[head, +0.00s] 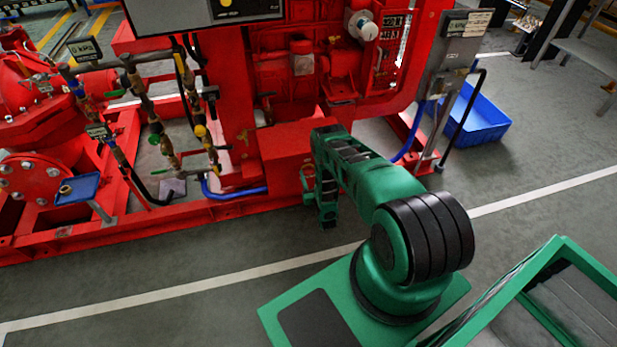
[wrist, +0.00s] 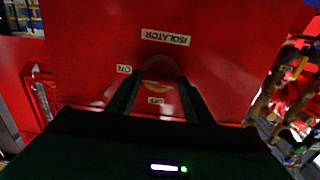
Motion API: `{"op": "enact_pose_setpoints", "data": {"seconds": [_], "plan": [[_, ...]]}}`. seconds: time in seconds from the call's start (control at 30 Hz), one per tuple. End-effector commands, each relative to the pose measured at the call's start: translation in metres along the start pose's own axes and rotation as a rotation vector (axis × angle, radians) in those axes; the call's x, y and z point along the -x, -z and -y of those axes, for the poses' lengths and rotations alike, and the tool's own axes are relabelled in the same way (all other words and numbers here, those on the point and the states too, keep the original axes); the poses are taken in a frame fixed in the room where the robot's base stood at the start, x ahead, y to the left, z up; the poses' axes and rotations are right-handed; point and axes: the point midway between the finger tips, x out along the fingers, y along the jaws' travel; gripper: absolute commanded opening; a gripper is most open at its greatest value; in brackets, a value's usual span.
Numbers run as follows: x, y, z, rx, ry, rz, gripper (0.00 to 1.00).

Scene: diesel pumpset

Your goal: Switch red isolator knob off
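In the wrist view, a dark red panel fills the middle. It carries an upside-down ISOLATOR label (wrist: 165,37), an ON label (wrist: 124,69) at left and an OFF label (wrist: 155,101) below. The red isolator knob (wrist: 160,73) sits among them, with a yellowish ring arc around its upper side. My gripper (wrist: 159,82) is open, its two dark fingers reaching toward either side of the knob. Contact with the knob and its exact pointing are too dark to tell. In the head view, my gripper (head: 326,208) is low beside the red pumpset; the knob is hidden there.
The red pumpset (head: 300,80) stands on a red base frame (head: 150,218), with pipes and valves (head: 155,125) at left. A grey panel post (head: 450,60) and a blue crate (head: 480,115) are at right.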

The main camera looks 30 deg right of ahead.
Motion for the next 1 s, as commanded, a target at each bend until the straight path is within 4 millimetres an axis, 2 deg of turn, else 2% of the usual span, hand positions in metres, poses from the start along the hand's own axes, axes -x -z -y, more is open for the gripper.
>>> {"op": "enact_pose_setpoints", "data": {"seconds": [0.07,0.13,0.47,0.67,1.0], "plan": [[0.0001,0.0000,0.0003,0.000,0.000,0.000,0.24],[0.0012,-0.0001,0.0063,-0.001,0.002,0.000,0.24],[0.0003,-0.0002,0.0052,0.062,0.005,0.000,0.24],[0.0003,-0.0004,0.0057,0.190,0.005,0.000,0.24],[0.0002,-0.0010,0.0073,0.505,0.005,-0.001,0.24]]}}
